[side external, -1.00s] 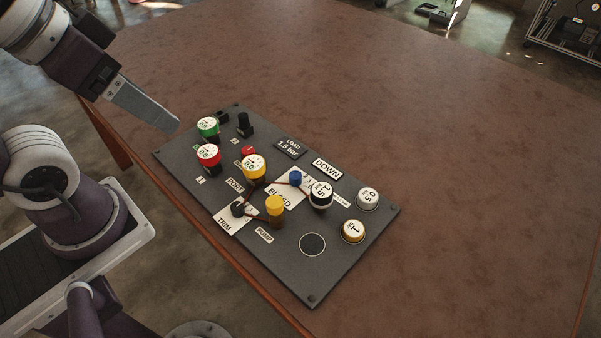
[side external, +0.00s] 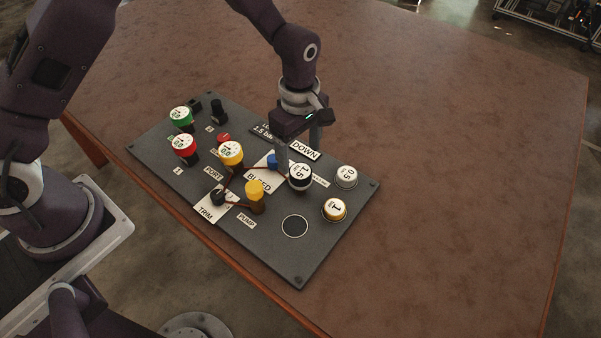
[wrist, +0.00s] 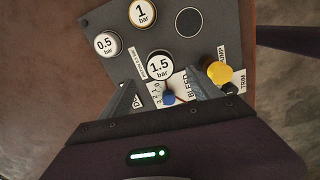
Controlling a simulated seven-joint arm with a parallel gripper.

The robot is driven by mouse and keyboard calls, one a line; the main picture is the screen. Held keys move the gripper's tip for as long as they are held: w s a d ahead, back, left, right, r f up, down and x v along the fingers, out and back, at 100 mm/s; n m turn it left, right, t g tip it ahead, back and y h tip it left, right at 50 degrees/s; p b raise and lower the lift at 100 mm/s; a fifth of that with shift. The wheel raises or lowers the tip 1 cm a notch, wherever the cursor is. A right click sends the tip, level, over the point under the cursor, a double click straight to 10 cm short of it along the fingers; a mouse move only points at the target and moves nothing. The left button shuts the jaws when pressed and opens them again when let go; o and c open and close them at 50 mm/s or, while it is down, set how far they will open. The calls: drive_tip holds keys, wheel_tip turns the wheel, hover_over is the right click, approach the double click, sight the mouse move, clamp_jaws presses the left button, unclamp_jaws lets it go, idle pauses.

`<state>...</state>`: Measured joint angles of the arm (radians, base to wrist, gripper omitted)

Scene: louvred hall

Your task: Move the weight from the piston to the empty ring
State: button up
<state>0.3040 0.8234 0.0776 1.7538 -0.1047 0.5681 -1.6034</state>
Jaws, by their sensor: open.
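The 1.5 bar weight (side external: 299,178), black-sided with a white top, stands upright on the panel where the piston is; the piston itself is hidden under it. It also shows in the wrist view (wrist: 159,66), just beyond the fingertips. The empty ring (side external: 295,226) is a dark disc with a pale outline near the panel's front edge; it shows in the wrist view (wrist: 189,22) too. My gripper (side external: 299,148) is open and empty, pointing down, close behind the weight in the side view. In the wrist view its fingers (wrist: 163,95) are spread wider than the weight.
The 0.5 weight (side external: 346,176) and 1 weight (side external: 334,209) sit on the panel's right side. A blue knob (side external: 272,161), yellow pump knob (side external: 255,191) and yellow gauge (side external: 231,153) stand left of the weight. The brown table (side external: 450,150) is clear to the right.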

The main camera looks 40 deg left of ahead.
sight(300, 170)
wheel_tip(300, 170, down, 5)
drive_tip(key=shift+s+d, duration=0.1)
drive_tip(key=shift+d, duration=0.05)
clamp_jaws()
